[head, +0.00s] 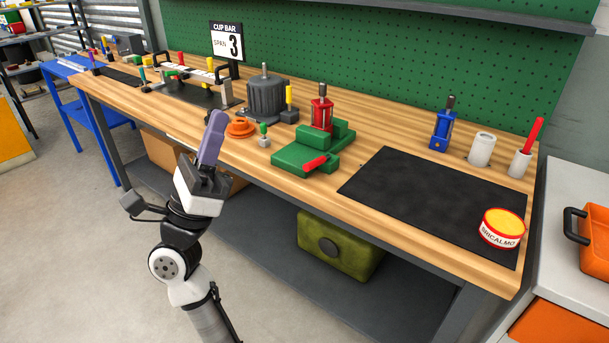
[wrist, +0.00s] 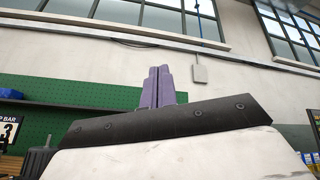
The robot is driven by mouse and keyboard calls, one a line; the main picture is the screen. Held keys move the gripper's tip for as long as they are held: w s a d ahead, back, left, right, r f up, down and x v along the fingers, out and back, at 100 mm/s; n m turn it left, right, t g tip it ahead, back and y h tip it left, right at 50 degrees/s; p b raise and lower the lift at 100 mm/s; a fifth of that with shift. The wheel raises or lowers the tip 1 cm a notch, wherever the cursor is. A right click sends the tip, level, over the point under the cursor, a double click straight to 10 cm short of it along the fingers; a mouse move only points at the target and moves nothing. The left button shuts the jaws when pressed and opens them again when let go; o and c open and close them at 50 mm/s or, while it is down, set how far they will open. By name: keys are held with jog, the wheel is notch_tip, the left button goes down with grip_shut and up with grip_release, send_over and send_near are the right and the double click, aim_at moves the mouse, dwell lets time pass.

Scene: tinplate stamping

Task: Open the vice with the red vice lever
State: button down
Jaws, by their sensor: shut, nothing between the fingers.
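The green vice (head: 305,157) stands on the wooden bench near its front edge, in the middle of the head view. The red vice lever (head: 316,163) lies low at its front right side. A red tool block with a dark top (head: 321,113) stands at the vice, seemingly between its jaws. My gripper (head: 214,128), with purple fingers, is raised to the left of the vice, in front of the bench, apart from everything. Its fingers point up and are shut with nothing between them. The wrist view shows the closed fingers (wrist: 157,87) against the wall; the vice is not in that view.
On the bench, an orange round part (head: 240,128) and a grey motor-like block (head: 266,101) stand left of the vice. A blue tool block (head: 442,130) stands behind the mat.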

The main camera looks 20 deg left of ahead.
jog(key=w+f+m+g+y, duration=0.2)
jog(key=w+f+g+y, duration=0.3)
jog(key=w+f, duration=0.7)
jog(key=m+g+y+p, duration=0.1)
jog(key=m+g+y, duration=0.1)
jog(key=m+g, duration=0.15)
send_near(304, 187)
notch_tip(304, 187, up, 3)
jog(key=shift+w+a+n+g, duration=0.15)
jog(key=shift+n+g, duration=0.1)
jog(key=shift+n, duration=0.2)
jog(key=p+x, duration=0.2)
jog(key=x, duration=0.8)
jog(key=shift+r+p, duration=0.15)
jog(key=shift+p, duration=0.25)
jog(key=shift+r+g+p, duration=0.4)
jog(key=shift+p, duration=0.2)
